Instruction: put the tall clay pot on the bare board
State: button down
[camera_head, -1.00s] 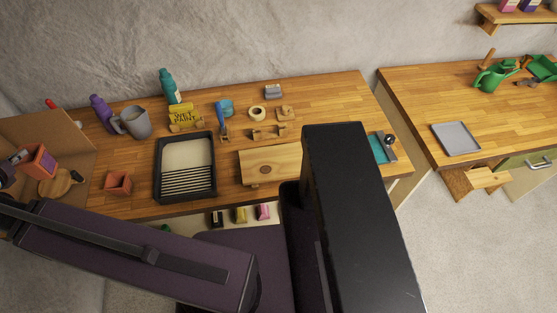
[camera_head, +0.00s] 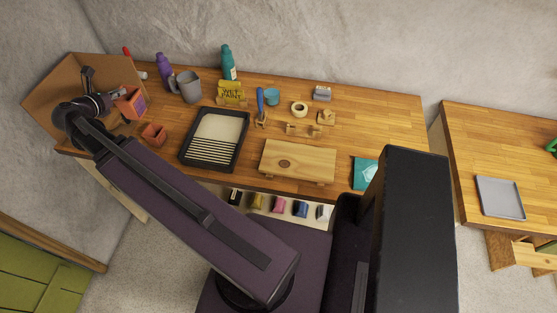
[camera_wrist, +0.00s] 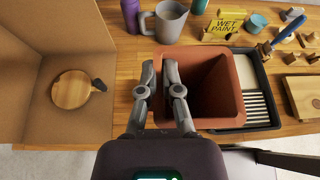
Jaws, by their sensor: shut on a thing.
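The tall clay pot (camera_wrist: 216,88) is square, terracotta and open-topped. My gripper (camera_wrist: 172,75) is shut on its near-left wall in the wrist view. In the head view the pot (camera_head: 130,103) hangs at the left end of the bench, beside my gripper (camera_head: 106,101) and in front of the cardboard box. Its height above the bench is hard to tell. A pale rectangular wooden board (camera_head: 310,162) with a dark round mark lies mid-bench with nothing on it; its edge also shows at the right of the wrist view (camera_wrist: 303,97).
A smaller clay pot (camera_head: 154,135) stands left of the black paint tray (camera_head: 185,150). The cardboard box (camera_head: 50,85) holds a round wooden board (camera_wrist: 72,90). A grey mug (camera_head: 189,88), bottles and a yellow sign (camera_head: 231,92) stand behind. A teal booklet (camera_head: 364,174) lies right.

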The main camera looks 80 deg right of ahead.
aim_at(298, 159)
jog(key=u, duration=0.05)
jog(key=k, duration=2.1)
jog(key=z, duration=0.05)
